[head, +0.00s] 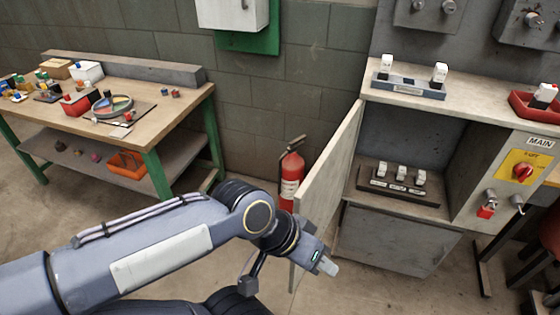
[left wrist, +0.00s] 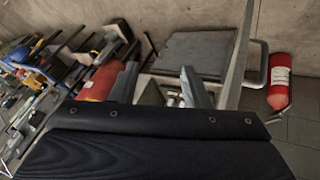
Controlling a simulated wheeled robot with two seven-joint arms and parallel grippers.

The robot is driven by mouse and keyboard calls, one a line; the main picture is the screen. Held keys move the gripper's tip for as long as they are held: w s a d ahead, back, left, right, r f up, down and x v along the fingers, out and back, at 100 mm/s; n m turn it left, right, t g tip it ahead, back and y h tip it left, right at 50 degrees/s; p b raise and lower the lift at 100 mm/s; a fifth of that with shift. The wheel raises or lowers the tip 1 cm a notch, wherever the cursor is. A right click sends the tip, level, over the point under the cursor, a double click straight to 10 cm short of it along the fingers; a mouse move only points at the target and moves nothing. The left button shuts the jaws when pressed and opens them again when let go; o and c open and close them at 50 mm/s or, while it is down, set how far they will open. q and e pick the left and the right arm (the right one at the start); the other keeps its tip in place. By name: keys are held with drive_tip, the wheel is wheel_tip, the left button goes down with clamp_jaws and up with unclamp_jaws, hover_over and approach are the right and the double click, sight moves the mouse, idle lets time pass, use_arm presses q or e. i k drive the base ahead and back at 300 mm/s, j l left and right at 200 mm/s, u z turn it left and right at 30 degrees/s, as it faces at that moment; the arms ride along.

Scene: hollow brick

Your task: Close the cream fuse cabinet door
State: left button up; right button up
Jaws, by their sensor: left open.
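The cream fuse cabinet door (head: 328,180) stands swung open at the left side of the cabinet (head: 385,235), seen at a steep angle in the head view. In the left wrist view the door (left wrist: 238,55) is a thin upright strip with a grey bar handle (left wrist: 262,62) on its right side. My left gripper (head: 326,264) is in front of the door's lower part; its open fingers also show in the left wrist view (left wrist: 174,92). Nothing is seen between them. I cannot tell whether it touches the door. My right gripper is not in view.
White fuses (head: 398,175) sit on a dark rack inside the open cabinet. A fire extinguisher (head: 291,178) stands behind the door at its left. A workbench (head: 150,115) with small parts is at the far left. A red tray (head: 537,108) sits on the cabinet top.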

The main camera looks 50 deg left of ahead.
sight(317, 200)
drive_tip(key=j, duration=1.95)
drive_tip(key=k+j+z, duration=0.25)
drive_tip(key=j, duration=0.15)
